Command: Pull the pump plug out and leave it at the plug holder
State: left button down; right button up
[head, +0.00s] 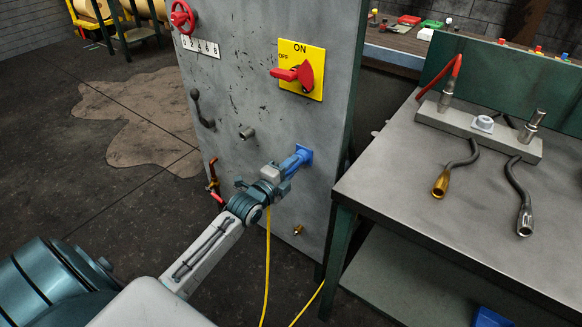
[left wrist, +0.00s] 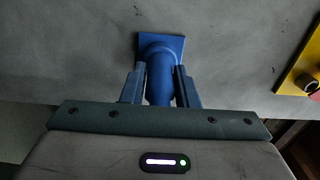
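The blue pump plug (head: 292,163) sits in a blue socket (head: 306,154) on the grey panel's face. It also shows in the left wrist view (left wrist: 160,82), against its square blue plate (left wrist: 162,46). My left gripper (head: 284,172) is at the plug, with one finger on each side. In the left wrist view its fingers (left wrist: 160,86) appear to touch the plug's sides, so it looks shut on it. A yellow cable (head: 267,265) hangs below the gripper. I cannot pick out the plug holder for certain. My right gripper is not in view.
The panel (head: 235,90) carries a red switch (head: 296,74) on a yellow plate, a red handwheel (head: 182,17) and small valves. At right, a bench (head: 400,185) bears a grey block (head: 465,128) with hoses. A blue object (head: 490,318) shows low under the bench.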

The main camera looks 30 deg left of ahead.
pick_arm(q)
jog(key=shift+s, duration=0.15)
dwell(0.3)
jog(key=shift+s+a+r+p, duration=0.1)
jog(key=shift+s+a+p, duration=0.1)
jog(key=shift+s+p, duration=1.6)
jog(key=shift+s, duration=0.15)
